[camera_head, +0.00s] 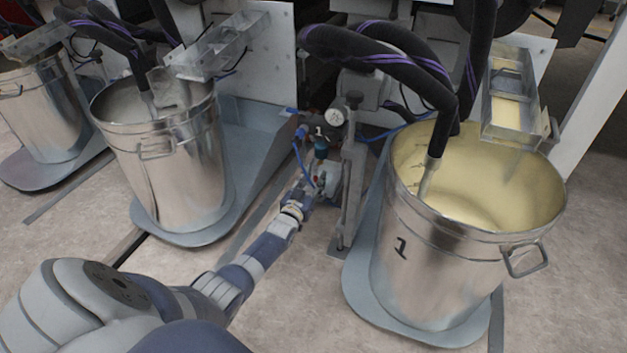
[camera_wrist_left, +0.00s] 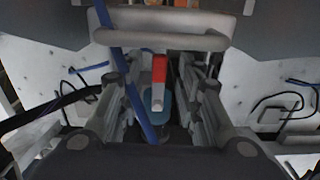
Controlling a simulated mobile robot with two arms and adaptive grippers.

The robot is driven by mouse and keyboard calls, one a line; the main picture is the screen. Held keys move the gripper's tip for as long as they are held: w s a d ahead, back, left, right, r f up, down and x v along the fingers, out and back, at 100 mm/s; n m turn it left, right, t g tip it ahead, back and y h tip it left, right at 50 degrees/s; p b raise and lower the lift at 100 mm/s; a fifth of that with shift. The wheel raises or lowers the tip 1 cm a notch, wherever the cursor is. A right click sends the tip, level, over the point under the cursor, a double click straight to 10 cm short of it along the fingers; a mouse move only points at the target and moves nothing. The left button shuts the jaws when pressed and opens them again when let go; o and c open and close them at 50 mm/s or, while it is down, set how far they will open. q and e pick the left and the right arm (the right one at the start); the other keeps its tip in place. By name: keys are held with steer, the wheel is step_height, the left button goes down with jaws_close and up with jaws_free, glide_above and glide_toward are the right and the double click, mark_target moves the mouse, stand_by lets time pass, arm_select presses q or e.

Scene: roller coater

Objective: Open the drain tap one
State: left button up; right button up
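The drain tap has a red-tipped handle (camera_wrist_left: 158,70) with a grey lower part, upright in the middle of the left wrist view. My left gripper (camera_wrist_left: 160,88) is open, with one finger on each side of the handle. Gaps show between the handle and the fingers, so I cannot see contact. In the head view my left arm reaches to the pump area beside bucket 1, with the left gripper (camera_head: 324,184) small and partly merged with the fittings there. A small "1" mark shows above it. My right gripper is not in view.
A metal bucket (camera_head: 400,270) marked 1, with pale yellow liquid, stands right of my arm. Another metal bucket (camera_head: 180,185) stands to the left. A blue hose (camera_wrist_left: 128,75) runs past the left finger. A grey bar (camera_wrist_left: 160,40) crosses beyond the handle.

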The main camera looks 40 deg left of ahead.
arm_select(q)
steer(key=shift+s, duration=0.1)
steer(key=v, duration=1.1)
steer(key=shift+s, duration=0.4)
